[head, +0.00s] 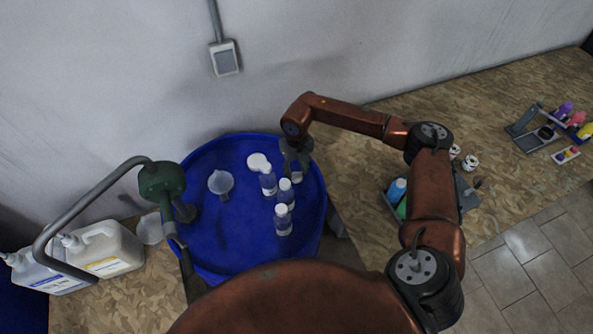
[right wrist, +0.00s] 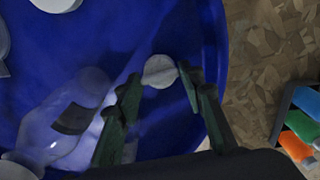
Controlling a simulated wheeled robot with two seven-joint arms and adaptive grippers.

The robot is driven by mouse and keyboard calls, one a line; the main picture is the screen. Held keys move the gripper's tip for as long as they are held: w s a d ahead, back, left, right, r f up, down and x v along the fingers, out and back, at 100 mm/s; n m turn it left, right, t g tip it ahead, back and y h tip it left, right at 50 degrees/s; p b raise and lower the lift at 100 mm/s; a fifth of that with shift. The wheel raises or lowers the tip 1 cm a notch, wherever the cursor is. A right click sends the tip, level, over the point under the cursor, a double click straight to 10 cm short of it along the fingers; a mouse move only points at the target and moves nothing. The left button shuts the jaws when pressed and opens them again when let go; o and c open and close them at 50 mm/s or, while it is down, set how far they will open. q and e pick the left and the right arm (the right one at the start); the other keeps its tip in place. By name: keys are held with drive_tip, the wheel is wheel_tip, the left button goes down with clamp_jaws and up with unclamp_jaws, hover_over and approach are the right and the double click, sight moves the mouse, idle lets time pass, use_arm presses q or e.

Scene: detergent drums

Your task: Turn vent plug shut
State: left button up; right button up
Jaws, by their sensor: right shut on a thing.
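The blue drum (head: 215,240) stands near the wall with its round top facing up. My right gripper (head: 297,167) is low over the right side of the drum top. It is shut on a small white round plug, which I take for the vent plug (right wrist: 160,71); in the right wrist view it sits between the two fingertips (right wrist: 158,88). In the head view only a bit of white (head: 297,178) shows under the gripper. I cannot tell how far the plug is turned. My left gripper is not in view.
Several clear bottles with white caps (head: 284,220) stand close left of my gripper. A white disc (head: 258,162) and a funnel (head: 221,183) are on the drum top. A green pump (head: 160,180) with a curved pipe rises at left. White jugs (head: 105,250) stand beside the drum.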

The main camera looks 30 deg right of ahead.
sight(296, 174)
drive_tip(key=shift+m, duration=0.6)
drive_tip(key=o, duration=1.2)
drive_tip(key=shift+c, duration=0.2)
drive_tip(key=shift+r, duration=0.1)
wheel_tip(296, 174, up, 12)
